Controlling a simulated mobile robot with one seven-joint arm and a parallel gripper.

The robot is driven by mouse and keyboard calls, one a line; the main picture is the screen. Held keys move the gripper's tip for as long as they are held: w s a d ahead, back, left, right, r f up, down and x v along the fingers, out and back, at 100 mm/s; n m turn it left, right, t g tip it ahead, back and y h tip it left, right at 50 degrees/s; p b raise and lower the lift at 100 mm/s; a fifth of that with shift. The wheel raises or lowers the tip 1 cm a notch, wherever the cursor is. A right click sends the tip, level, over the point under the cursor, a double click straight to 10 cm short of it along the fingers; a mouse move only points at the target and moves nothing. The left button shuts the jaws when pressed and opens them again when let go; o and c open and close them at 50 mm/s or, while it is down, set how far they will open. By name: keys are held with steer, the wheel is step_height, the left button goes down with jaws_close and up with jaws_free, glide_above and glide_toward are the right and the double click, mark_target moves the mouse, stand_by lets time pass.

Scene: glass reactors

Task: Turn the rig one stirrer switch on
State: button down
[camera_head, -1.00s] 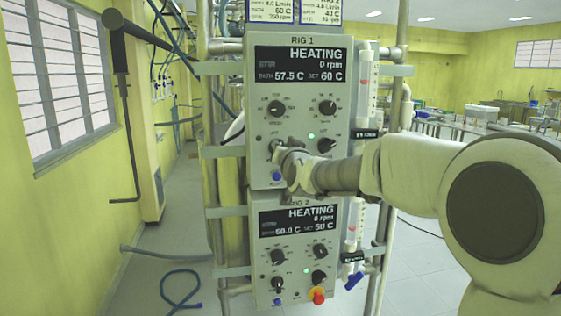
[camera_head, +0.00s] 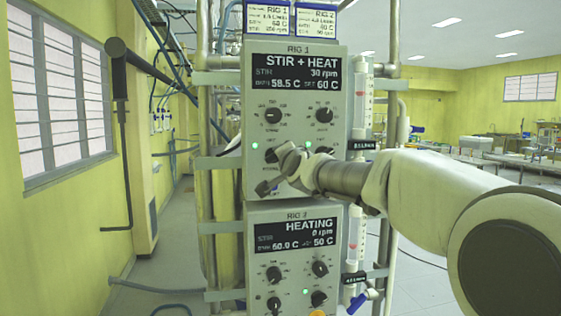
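The rig one control box (camera_head: 257,93) is the upper grey panel. Its display (camera_head: 293,74) reads STIR + HEAT, 30 rpm, bath 58.5 C, set 60 C. The stirrer switch (camera_head: 271,155) is the lower left knob, with a lit green light (camera_head: 255,145) beside it. A second green light (camera_head: 307,143) is lit by the lower right knob, which is partly behind my gripper. My gripper (camera_head: 266,188) is in front of the panel's lower part, just below the stirrer switch. Whether its fingers are apart, or touch the panel, I cannot tell.
The rig two box (camera_head: 254,262) hangs directly below and its display reads HEATING, 0 rpm. Metal frame poles (camera_head: 391,140) and a clear tube (camera_head: 362,105) stand to the right of the boxes. Blue hoses and a yellow wall (camera_head: 60,220) are on the left.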

stand_by(0.5)
steer(key=c, duration=0.8)
jaws_free()
steer(key=shift+s, duration=0.15)
